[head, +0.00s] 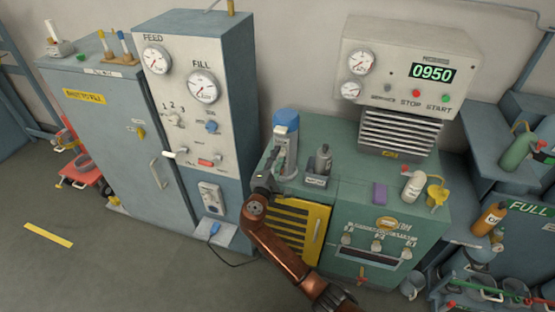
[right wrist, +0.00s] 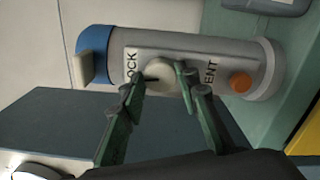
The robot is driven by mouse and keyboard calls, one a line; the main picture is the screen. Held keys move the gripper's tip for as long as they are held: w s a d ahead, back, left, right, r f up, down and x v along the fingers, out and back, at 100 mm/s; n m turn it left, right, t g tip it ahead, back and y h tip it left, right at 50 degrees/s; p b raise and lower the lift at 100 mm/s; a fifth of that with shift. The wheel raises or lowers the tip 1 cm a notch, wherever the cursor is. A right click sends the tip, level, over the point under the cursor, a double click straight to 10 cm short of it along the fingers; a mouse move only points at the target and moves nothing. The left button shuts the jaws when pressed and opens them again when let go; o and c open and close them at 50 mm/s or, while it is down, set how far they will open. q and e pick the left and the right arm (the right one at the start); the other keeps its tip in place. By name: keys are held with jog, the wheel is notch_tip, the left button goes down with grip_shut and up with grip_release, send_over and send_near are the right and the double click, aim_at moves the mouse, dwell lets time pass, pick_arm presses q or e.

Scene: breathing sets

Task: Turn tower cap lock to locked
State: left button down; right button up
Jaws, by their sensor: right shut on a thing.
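The tower (head: 285,155) is a grey cylinder with a blue cap (head: 286,120), standing upright on the green cabinet's left end. In the right wrist view it lies sideways, with its blue cap (right wrist: 95,55) at left. A pale plate on it carries a round cream lock knob (right wrist: 162,76) between lettering ending "OCK" and "ENT". A dark mark shows on the knob's side toward "OCK". My right gripper (right wrist: 160,78) is shut on this knob, one green finger on each side. It also shows in the head view (head: 266,182), close against the tower. My left gripper is out of view.
An orange button (right wrist: 240,82) sits beside the lettering on the tower. The tall gauge panel (head: 185,100) stands close at left.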

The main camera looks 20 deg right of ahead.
jog(key=shift+a+f+m+b, duration=0.15)
jog(key=shift+m+b, duration=0.25)
jog(key=shift+m, duration=0.4)
jog(key=o, duration=1.2)
jog(key=shift+c, duration=0.2)
jog(key=v, duration=1.2)
